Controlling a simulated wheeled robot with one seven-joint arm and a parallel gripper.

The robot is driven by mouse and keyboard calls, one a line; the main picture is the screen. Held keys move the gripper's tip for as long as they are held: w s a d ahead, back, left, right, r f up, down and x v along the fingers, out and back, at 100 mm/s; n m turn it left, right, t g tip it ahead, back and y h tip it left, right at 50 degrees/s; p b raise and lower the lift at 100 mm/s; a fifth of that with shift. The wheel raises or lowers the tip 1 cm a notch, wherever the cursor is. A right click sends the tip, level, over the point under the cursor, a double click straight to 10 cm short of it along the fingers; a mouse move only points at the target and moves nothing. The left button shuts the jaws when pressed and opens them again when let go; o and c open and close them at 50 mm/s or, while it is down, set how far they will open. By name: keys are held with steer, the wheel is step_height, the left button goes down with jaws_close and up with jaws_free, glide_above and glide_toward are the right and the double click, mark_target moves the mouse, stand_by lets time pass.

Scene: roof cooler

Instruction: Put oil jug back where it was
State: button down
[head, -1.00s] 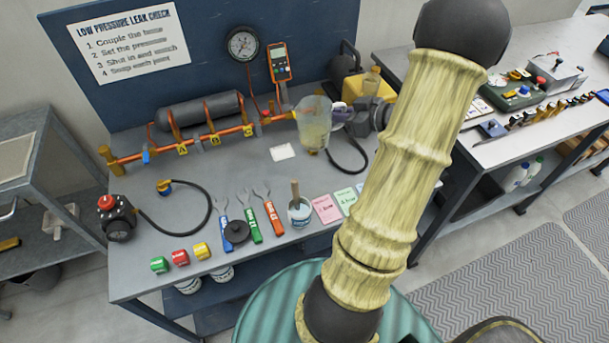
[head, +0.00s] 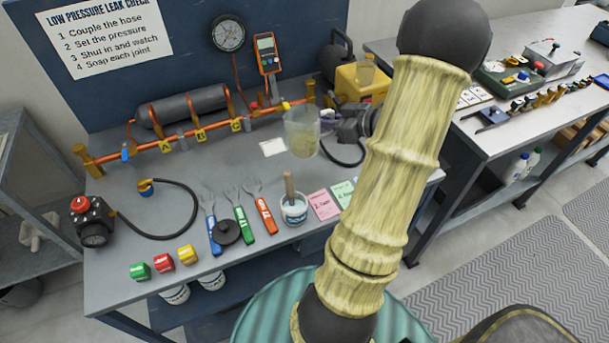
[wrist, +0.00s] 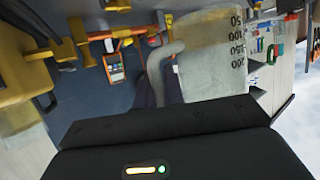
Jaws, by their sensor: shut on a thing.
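The oil jug (head: 302,132) is a clear, pale container with a little yellowish liquid, near the middle of the bench in the head view. In the wrist view, which is turned over, the jug (wrist: 212,58) shows its printed scale and grey handle (wrist: 160,62). My gripper (head: 332,119) is at the jug's right side, shut on its handle. The jug looks roughly upright and seems held above the bench top, but its base contact is unclear. A small white card (head: 272,147) lies on the bench just left of the jug.
An orange pipe run (head: 170,143) with a grey cylinder lies behind. A yellow box (head: 360,82) stands at the back right. A black hose (head: 180,236) curves at left.

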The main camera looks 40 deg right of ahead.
steer(key=shift+f+b, duration=0.55)
steer(key=shift+f, duration=2.55)
steer(key=shift+f, duration=1.9)
steer(key=shift+f+b, duration=0.1)
steer(key=shift+b, duration=0.2)
steer(key=c, duration=1.5)
jaws_free()
steer(key=v, duration=1.2)
steer(key=shift+p, duration=0.4)
